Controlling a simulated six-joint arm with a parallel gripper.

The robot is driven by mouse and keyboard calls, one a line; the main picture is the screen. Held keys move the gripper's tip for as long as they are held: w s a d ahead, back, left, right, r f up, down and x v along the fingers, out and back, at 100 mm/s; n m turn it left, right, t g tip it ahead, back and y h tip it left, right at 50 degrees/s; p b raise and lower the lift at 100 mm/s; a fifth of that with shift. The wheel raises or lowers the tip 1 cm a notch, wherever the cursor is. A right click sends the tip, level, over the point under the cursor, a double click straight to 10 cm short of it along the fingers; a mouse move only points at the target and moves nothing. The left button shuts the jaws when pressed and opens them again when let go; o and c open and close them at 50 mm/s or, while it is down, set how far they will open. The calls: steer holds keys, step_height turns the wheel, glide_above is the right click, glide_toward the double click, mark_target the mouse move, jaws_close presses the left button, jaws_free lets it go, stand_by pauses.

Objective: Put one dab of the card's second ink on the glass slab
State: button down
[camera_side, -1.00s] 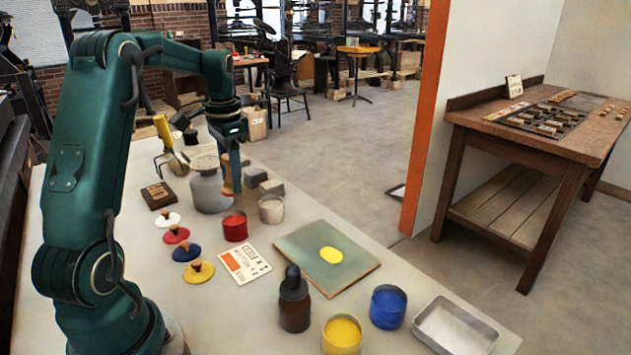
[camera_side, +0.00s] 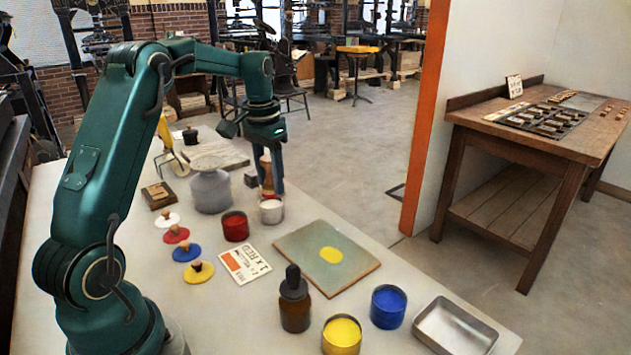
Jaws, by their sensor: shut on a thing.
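My gripper (camera_side: 268,172) is shut on a wooden-handled tool (camera_side: 267,178), held upright. The tool's lower end is at the mouth of the tin of white ink (camera_side: 272,217); I cannot tell whether it touches the ink. The glass slab (camera_side: 300,255) is grey-green and carries one yellow dab (camera_side: 331,255). The card (camera_side: 236,262) has an orange patch and small print that seems to name yellow and red. The red ink tin (camera_side: 235,232) stands open left of the white one. The blue (camera_side: 388,312) and yellow (camera_side: 342,340) tins stand open at the front.
A dark dropper bottle (camera_side: 295,310) stands before the slab, with a metal tray (camera_side: 450,328) at front right. Several knobbed coloured lids, including a yellow one (camera_side: 198,272), lie left of the card. A grey jar (camera_side: 211,192) stands close left of my gripper.

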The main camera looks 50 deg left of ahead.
steer(key=w+d+f+m, duration=0.2)
steer(key=w+d, duration=0.2)
steer(key=d, duration=0.6)
steer(key=shift+t, duration=0.4)
steer(key=shift+w+f, duration=0.15)
steer(key=shift+f, duration=2.6)
steer(key=shift+f, duration=0.6)
step_height(320, 180, up, 7)
steer(key=shift+r, duration=0.1)
stand_by(0.7)
